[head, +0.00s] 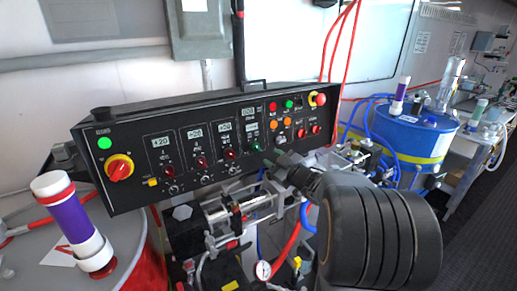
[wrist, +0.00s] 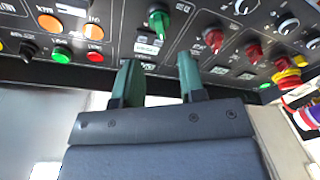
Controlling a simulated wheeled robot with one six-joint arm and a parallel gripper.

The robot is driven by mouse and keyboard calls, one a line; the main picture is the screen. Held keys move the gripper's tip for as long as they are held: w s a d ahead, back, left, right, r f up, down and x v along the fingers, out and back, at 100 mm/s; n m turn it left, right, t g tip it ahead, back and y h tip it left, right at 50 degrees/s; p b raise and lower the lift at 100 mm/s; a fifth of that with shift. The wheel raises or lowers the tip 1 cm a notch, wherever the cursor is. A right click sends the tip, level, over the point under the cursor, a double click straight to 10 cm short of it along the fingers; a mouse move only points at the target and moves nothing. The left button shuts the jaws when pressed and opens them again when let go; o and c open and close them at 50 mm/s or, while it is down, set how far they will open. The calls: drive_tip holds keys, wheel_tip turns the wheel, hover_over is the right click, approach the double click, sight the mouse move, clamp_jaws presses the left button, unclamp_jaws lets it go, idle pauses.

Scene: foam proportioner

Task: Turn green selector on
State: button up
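The green selector (wrist: 158,20) sits on the black control panel, at the top middle of the wrist view, with its handle roughly vertical there. In the head view it is a small green knob (head: 255,147) on the lower right part of the panel. My gripper (wrist: 159,60) is open, with its two green-tinted fingers apart and nothing between them. Its fingertips point at the panel, just short of the selector and lined up to either side of it. In the head view my gripper (head: 270,162) is close to the panel, just below and right of the selector.
A green button (wrist: 62,54) and orange buttons (wrist: 50,23) are at left. Pipework (head: 240,212) lies below the panel. A blue drum (head: 408,135) stands at right.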

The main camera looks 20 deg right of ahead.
sight(258, 149)
drive_tip(key=p+x, duration=0.1)
drive_tip(key=x, duration=0.7)
drive_tip(key=shift+w, duration=0.15)
drive_tip(key=shift+c, duration=0.3)
drive_tip(key=c, duration=0.5)
